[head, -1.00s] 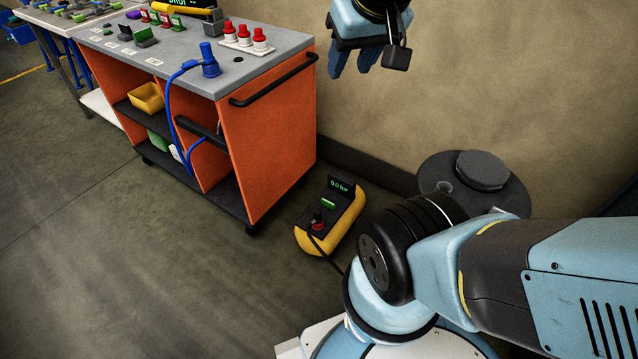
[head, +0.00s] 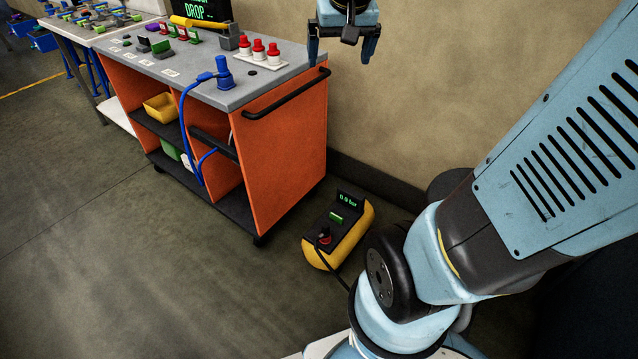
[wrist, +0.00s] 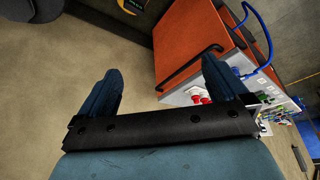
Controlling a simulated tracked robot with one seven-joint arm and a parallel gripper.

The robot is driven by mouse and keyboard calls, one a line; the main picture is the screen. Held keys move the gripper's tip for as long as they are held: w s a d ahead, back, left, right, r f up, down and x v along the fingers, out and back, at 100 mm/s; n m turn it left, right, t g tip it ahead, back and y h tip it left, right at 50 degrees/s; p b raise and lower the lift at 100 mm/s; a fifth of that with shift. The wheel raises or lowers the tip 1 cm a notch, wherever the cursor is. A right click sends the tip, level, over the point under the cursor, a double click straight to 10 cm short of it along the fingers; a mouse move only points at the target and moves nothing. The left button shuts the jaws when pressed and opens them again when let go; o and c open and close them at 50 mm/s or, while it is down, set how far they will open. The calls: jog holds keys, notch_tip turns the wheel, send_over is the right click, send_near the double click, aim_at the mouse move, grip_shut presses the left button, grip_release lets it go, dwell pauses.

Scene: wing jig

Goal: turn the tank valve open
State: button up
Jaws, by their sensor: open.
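The tank (head: 355,236) is a yellow and black unit on the floor, right of the cart. Its display reads 0.0 bar. A red knob (head: 325,239) on a black base sits at its near end, with a dark hose running from there. A green bar (head: 337,218) lies on its top; which part is the valve I cannot tell for sure. My gripper (head: 341,52) is open and empty, high above the tank and close to the cart's right end. Its two blue fingers also show in the wrist view (wrist: 157,70), apart with nothing between them.
An orange cart (head: 285,150) with a grey top stands left of the tank, its black handle (head: 285,95) on the near side. Red-capped parts (head: 258,50) and a blue connector (head: 223,72) with a hose are on it. The wall (head: 430,100) is behind; open floor lies left.

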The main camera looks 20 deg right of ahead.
jog(key=w+d+f+m+g, duration=0.1)
jog(key=w+f, duration=0.2)
jog(key=w, duration=0.2)
jog(key=w+d+f, duration=0.2)
jog(key=w, duration=0.3)
jog(key=m+g, duration=0.4)
jog(key=m, duration=0.4)
send_over(336, 215)
notch_tip(336, 215, down, 69)
jog(key=shift+y, duration=0.4)
notch_tip(336, 215, down, 13)
jog(key=shift+s+r, duration=0.1)
jog(key=shift+r, duration=0.1)
jog(key=shift+c, duration=0.3)
